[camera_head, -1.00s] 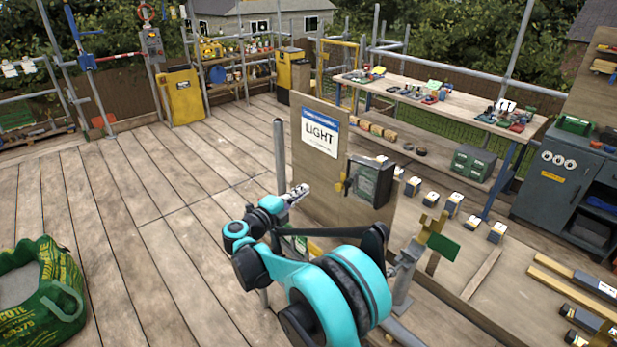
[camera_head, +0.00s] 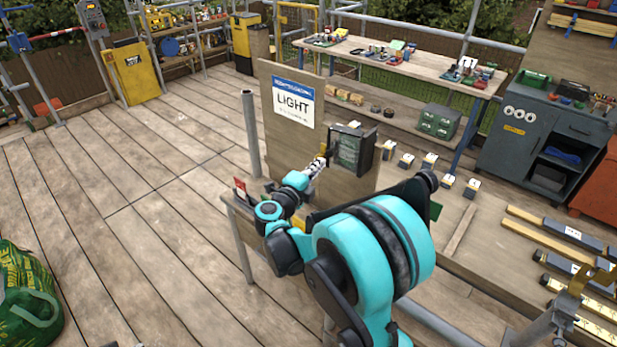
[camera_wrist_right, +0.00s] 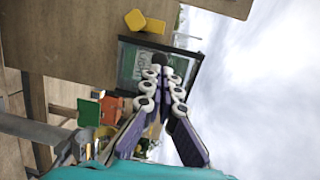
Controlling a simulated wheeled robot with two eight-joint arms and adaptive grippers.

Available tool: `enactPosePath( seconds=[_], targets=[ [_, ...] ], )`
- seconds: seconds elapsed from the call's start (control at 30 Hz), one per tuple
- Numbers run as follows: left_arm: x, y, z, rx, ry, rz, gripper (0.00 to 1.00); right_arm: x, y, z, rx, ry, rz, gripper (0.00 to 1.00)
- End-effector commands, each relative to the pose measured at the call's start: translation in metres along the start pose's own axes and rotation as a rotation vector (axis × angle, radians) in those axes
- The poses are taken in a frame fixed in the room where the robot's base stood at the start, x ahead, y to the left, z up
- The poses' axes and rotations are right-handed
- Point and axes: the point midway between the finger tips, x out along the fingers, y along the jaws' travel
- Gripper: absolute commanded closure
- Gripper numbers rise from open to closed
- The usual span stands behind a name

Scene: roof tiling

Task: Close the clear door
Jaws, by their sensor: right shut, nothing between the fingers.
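A dark-framed box with a clear door (camera_head: 349,150) is mounted on the upright wooden panel (camera_head: 272,140), right of its LIGHT sign. In the right wrist view the clear door (camera_wrist_right: 132,62) shows a greenish label behind it. I cannot tell how far the door stands open. My right gripper (camera_head: 319,163) is shut and empty, its tips just left of the box. In the wrist view the right gripper (camera_wrist_right: 162,66) has its tips over the clear pane; contact cannot be told. A yellow knob (camera_wrist_right: 146,22) sits on the panel beside the box. My left gripper is not in view.
A workbench with small items (camera_head: 400,60) stands behind the panel. A dark cabinet (camera_head: 520,130) is at the right. A green bag (camera_head: 25,300) is at the lower left.

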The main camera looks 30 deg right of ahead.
Motion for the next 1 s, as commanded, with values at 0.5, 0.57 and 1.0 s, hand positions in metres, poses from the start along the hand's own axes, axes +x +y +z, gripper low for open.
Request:
enactPosePath(
  seconds=[0.5,0.57,1.0],
  targets=[
    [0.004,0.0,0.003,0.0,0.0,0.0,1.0,0.037,0.0,0.0,0.0,-0.002,0.0,1.0],
    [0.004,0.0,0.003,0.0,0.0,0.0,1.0,0.037,0.0,0.0,0.0,-0.002,0.0,1.0],
    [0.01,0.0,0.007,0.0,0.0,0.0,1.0,0.062,-0.001,0.014,0.0,0.0,0.0,1.0]
  ],
)
